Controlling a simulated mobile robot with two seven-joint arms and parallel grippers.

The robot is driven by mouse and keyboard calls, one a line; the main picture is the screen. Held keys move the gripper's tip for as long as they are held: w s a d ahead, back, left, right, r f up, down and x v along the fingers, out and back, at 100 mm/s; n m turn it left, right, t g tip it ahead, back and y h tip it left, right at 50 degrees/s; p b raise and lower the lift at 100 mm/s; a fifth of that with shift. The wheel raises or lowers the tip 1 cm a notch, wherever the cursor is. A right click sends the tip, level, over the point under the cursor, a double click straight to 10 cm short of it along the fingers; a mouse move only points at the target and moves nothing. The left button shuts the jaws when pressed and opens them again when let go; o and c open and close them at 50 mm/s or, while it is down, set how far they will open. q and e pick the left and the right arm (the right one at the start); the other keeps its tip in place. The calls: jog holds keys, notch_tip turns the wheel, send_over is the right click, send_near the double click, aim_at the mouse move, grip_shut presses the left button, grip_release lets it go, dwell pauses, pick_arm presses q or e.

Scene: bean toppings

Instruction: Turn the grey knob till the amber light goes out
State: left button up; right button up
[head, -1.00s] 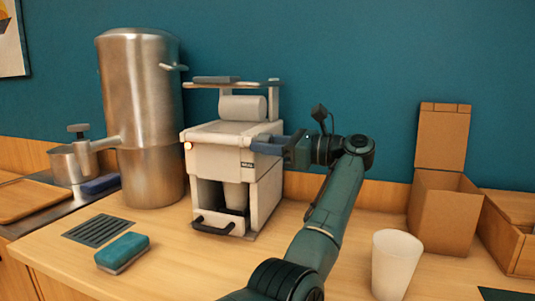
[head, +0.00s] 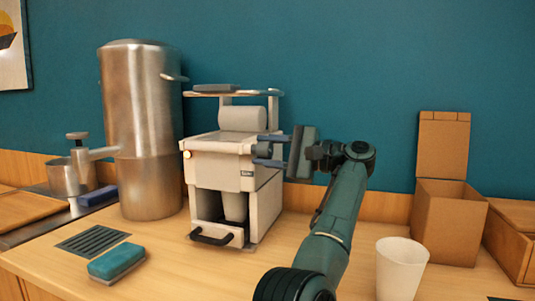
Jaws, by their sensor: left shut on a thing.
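A white machine (head: 218,164) stands on the counter. The amber light (head: 187,155) on the upper left of its front glows. My left gripper (head: 269,150) is at the machine's right side, its two fingers one above the other. It is shut on the grey knob (head: 262,149), which shows as a small dark piece between the fingers and is partly hidden by them. A white cup (head: 234,206) sits in the machine's lower bay, above a black handle (head: 212,237). My right gripper is out of view.
A tall steel urn (head: 146,130) stands close left of the machine. A teal sponge (head: 116,262) and a drain grate (head: 92,242) lie in front of it. A white cup (head: 400,268) and an open cardboard box (head: 447,225) stand at right.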

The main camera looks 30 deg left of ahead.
pick_arm(q)
jog(key=n, duration=0.4)
jog(key=shift+r+n, duration=0.1)
jog(key=shift+n, duration=2.3)
jog(key=o, duration=1)
